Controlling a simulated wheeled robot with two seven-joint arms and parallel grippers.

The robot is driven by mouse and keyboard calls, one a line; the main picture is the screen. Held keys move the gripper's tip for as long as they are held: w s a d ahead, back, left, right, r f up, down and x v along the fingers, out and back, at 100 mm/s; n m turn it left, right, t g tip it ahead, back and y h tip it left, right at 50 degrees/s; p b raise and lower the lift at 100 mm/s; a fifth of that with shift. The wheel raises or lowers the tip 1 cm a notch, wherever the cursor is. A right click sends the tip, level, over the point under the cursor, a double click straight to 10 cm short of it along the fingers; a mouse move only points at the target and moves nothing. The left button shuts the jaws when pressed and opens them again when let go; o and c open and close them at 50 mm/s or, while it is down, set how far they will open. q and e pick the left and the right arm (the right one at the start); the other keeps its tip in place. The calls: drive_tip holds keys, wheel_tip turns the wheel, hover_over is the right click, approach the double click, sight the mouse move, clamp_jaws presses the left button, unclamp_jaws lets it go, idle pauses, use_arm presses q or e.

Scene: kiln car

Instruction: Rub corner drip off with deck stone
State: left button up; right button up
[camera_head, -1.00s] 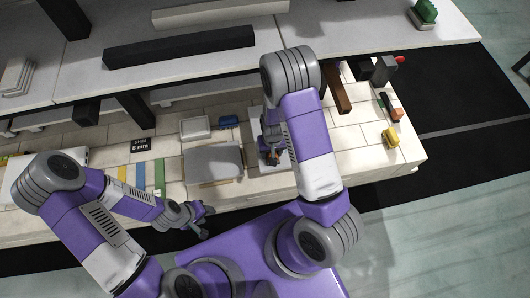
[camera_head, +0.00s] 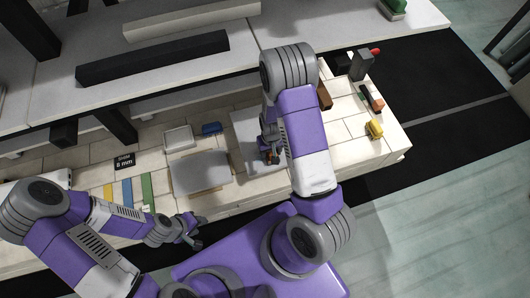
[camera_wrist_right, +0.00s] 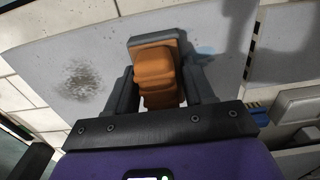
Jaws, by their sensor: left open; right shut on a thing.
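My right gripper (camera_wrist_right: 152,95) is shut on a block with an orange grip (camera_wrist_right: 156,75) and a grey base (camera_wrist_right: 158,42), likely the deck stone. It is over a grey slab (camera_wrist_right: 95,45) in the right wrist view; whether the base touches it I cannot tell. A pale bluish spot (camera_wrist_right: 205,52), possibly the drip, shows just right of the block. A dark speckled patch (camera_wrist_right: 76,80) lies on the slab to the left. In the head view the slab (camera_head: 243,124) is partly hidden by my right arm. My left gripper (camera_head: 190,232) is open and empty near the bench's front edge.
Left of the slab lie another grey slab (camera_head: 200,172), a white tray (camera_head: 178,138), a blue item (camera_head: 211,128), coloured strips (camera_head: 128,192) and an "8 mm" sign (camera_head: 124,161). A yellow item (camera_head: 374,129) is at the right end. A shelf deck (camera_head: 290,30) overhangs the back.

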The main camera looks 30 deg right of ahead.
sight(247, 162)
drive_tip(key=shift+s+d, duration=0.2)
drive_tip(key=shift+d, duration=0.45)
drive_tip(key=shift+s+d, duration=0.15)
drive_tip(key=shift+d, duration=0.45)
drive_tip(key=shift+w+a+r+p, duration=0.1)
drive_tip(key=shift+w+a, duration=0.15)
drive_tip(key=shift+a, duration=0.65)
drive_tip(key=shift+w+a+f+p, duration=0.1)
drive_tip(key=shift+w+a+p, duration=0.1)
drive_tip(key=shift+a, duration=0.7)
drive_tip(key=shift+w+a+r+p, duration=0.1)
drive_tip(key=shift+w+a, duration=0.15)
drive_tip(key=shift+a, duration=0.95)
drive_tip(key=shift+w+a, duration=0.25)
drive_tip(key=shift+a, duration=0.7)
drive_tip(key=shift+w+a, duration=0.25)
drive_tip(key=shift+a, duration=0.75)
drive_tip(key=shift+w+a, duration=0.25)
drive_tip(key=shift+a, duration=0.7)
